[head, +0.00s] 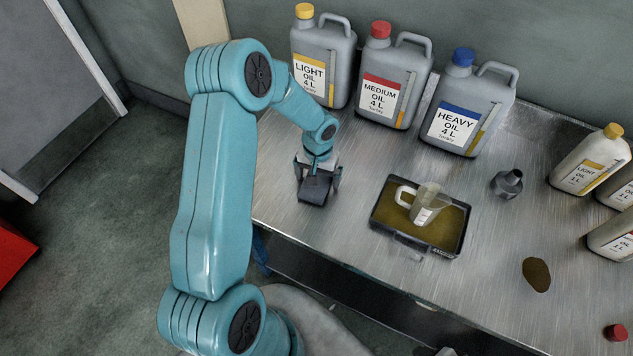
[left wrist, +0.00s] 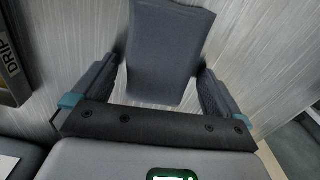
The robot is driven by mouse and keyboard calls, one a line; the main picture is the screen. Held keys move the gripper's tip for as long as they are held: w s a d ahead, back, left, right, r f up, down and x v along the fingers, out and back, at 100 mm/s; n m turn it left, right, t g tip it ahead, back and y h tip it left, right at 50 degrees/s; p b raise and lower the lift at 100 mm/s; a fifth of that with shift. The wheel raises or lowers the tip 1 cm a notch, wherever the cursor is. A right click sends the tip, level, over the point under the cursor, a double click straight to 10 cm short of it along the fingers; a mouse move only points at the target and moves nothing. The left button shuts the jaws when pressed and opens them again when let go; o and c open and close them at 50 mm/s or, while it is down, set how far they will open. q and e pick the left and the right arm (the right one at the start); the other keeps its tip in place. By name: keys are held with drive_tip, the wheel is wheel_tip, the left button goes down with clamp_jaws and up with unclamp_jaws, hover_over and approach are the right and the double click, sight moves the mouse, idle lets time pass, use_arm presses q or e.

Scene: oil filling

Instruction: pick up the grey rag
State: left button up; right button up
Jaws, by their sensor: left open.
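The grey rag (head: 314,190) lies on the metal bench near its left end, folded into a small dark rectangle. It also shows in the left wrist view (left wrist: 168,50), lying between the two fingers and reaching beyond them. My left gripper (head: 318,178) is open right above the rag, with one finger on either side of it. I cannot tell whether the fingers touch it. In the left wrist view my left gripper (left wrist: 160,72) shows a gap on each side of the rag. My right gripper is not in view.
A drip tray (head: 385,232) holding a clear measuring jug (head: 427,205) stands to the right. Large oil cans, including the light oil (head: 322,65), line the wall behind. A dark funnel (head: 508,184), smaller bottles and an oil puddle (head: 537,274) are farther right.

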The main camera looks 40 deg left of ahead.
use_arm(q)
drive_tip(key=c, duration=1.1)
drive_tip(key=shift+w+r, duration=0.1)
drive_tip(key=shift+r, duration=0.4)
wheel_tip(320, 180, up, 19)
drive_tip(key=b, duration=0.1)
drive_tip(key=shift+b, duration=0.35)
